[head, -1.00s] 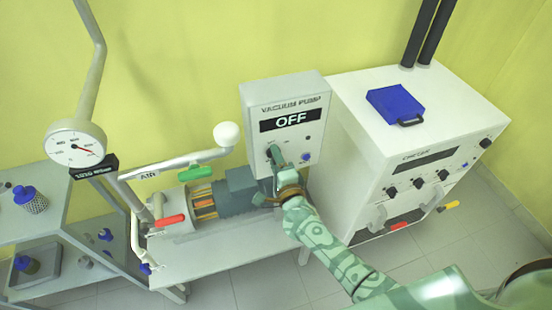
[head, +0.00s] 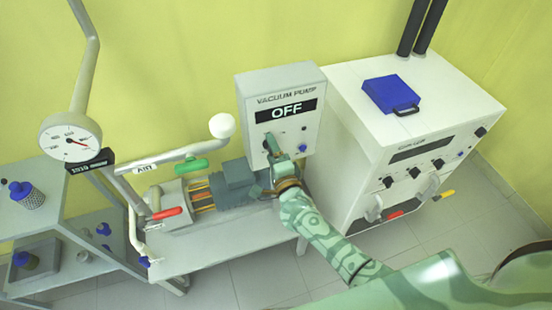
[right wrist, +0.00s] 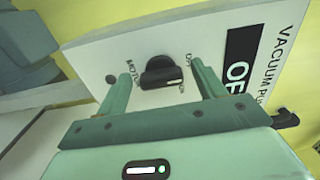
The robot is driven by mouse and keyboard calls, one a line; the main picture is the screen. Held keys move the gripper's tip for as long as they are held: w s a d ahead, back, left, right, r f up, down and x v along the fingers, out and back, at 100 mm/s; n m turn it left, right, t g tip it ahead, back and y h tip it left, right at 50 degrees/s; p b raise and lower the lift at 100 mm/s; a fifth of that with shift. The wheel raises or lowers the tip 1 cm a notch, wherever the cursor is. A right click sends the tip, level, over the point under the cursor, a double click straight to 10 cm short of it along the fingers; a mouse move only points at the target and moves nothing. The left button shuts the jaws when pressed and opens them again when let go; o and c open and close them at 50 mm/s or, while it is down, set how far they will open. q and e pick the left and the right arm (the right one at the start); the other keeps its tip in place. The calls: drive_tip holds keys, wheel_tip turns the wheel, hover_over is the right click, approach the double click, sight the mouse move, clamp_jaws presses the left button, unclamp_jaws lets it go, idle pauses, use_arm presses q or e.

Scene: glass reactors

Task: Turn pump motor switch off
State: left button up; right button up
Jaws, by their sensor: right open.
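The vacuum pump control box (head: 255,90) is a light grey panel at centre in the head view. Its black display (head: 287,111) reads OFF in white. The motor switch is a black knob (right wrist: 160,73) on the panel, seen best in the right wrist view; a pale mark on it sits by a partly hidden label. My right gripper (head: 274,151) is in front of the panel's lower left, and it also shows in the right wrist view (right wrist: 163,82). Its two green fingers are open, one on each side of the knob, with visible gaps. My left gripper is not in view.
The pump motor (head: 233,182) lies on a bench just below the panel. A white cabinet (head: 345,85) with knobs and a blue case (head: 391,94) on top stands to the right. A pressure gauge (head: 70,137) and pipes with red and green handles are at left.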

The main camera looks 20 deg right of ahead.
drive_tip(key=s+p, duration=0.1)
drive_tip(key=s, duration=1.5)
drive_tip(key=shift+s+d, duration=0.15)
drive_tip(key=shift+d, duration=0.15)
